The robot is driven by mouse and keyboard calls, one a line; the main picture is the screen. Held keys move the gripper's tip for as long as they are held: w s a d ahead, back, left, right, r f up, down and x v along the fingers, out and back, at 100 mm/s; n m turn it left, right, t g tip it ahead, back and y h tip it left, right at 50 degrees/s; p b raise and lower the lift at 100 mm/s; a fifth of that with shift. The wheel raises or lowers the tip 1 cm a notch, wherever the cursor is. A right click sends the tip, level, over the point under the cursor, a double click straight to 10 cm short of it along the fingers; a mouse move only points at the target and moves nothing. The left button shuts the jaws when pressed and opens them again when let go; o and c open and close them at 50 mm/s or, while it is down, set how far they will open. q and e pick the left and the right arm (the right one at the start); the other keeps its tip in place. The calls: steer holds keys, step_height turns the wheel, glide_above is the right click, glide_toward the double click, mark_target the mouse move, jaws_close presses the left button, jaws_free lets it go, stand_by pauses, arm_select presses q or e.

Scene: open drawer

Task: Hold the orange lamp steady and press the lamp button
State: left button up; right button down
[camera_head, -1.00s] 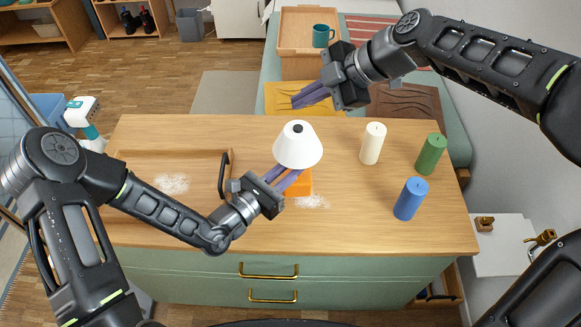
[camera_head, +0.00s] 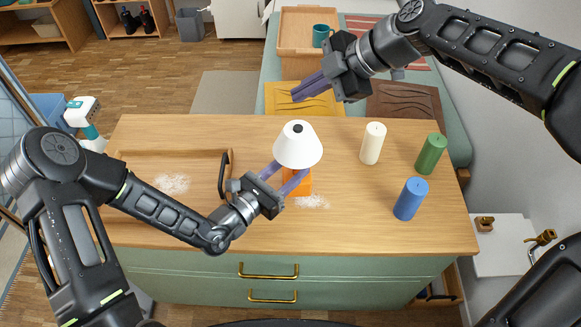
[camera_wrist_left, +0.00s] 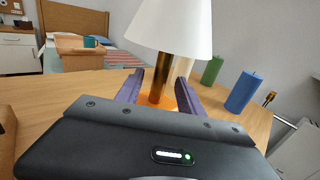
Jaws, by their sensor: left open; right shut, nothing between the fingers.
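The lamp has a white shade with a dark top (camera_head: 298,146) and an orange base (camera_head: 304,187), and stands upright on the wooden dresser top. Its thin stem and orange foot show in the left wrist view (camera_wrist_left: 158,92). My left gripper (camera_head: 282,178) is open, with its purple fingers on either side of the lamp below the shade. In the left wrist view its fingers (camera_wrist_left: 160,90) straddle the stem, and I cannot tell whether they touch it. My right gripper (camera_head: 302,92) is shut and empty, above and beyond the lamp.
A cream candle (camera_head: 373,143), a green candle (camera_head: 431,154) and a blue candle (camera_head: 410,199) stand right of the lamp. A tray with a black handle (camera_head: 224,175) lies to the left. White powder patches lie on the top. The front right of the dresser top is clear.

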arm_select(q)
steer(key=v, duration=0.7)
steer(key=shift+s+a, duration=0.15)
steer(key=shift+s, duration=0.05)
stand_by(0.4)
